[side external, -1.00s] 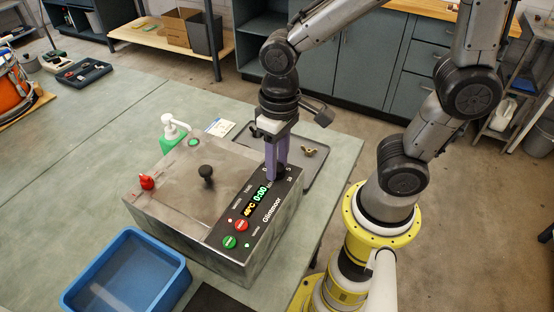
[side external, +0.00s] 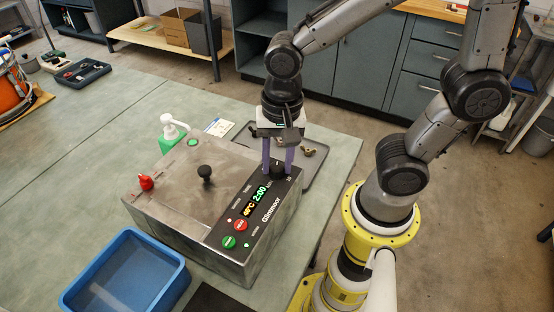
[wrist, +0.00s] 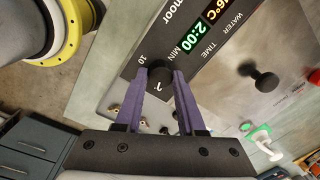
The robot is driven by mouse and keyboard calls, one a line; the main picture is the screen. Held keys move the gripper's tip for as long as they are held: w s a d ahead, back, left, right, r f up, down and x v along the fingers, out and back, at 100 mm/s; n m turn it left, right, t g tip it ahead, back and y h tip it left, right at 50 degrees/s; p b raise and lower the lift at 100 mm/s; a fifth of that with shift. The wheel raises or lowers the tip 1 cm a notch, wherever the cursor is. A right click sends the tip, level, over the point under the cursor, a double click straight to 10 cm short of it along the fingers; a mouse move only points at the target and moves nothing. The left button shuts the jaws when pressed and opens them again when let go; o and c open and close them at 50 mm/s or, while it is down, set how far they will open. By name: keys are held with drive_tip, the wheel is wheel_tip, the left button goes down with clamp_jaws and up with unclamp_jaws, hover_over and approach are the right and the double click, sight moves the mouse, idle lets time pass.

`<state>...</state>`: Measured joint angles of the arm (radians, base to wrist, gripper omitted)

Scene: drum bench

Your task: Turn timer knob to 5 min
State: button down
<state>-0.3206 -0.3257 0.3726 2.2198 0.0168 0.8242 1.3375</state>
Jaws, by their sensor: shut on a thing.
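The timer knob (wrist: 159,76) is a black round knob at the end of the control panel of a steel Glimmoor machine (side external: 180,193). My gripper (side external: 277,170) points down at the knob, with its two purple fingers on either side of it. In the wrist view my gripper (wrist: 160,80) is shut on the knob. The green time display (side external: 261,192) reads 2:00, and it also shows in the wrist view (wrist: 194,38). A "10" mark shows beside the knob; most of the dial scale is hidden.
Red and green buttons (side external: 229,242) sit lower on the panel. A black lid knob (side external: 205,172) and a red valve (side external: 146,183) stand on the machine. A grey tray (side external: 318,150) lies behind my gripper. A blue bin (side external: 127,277) stands at front left.

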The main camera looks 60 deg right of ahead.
sight(280, 169)
drive_tip(key=m, duration=0.4)
drive_tip(key=shift+r+m, duration=0.1)
drive_tip(key=shift+m, duration=0.2)
drive_tip(key=shift+m+h, duration=0.3)
drive_tip(key=shift+m, duration=2)
drive_tip(key=c, duration=0.5)
unclamp_jaws()
drive_tip(key=r, duration=1.3)
drive_tip(key=shift+s+a+r, duration=0.15)
drive_tip(key=shift+s+r, duration=0.25)
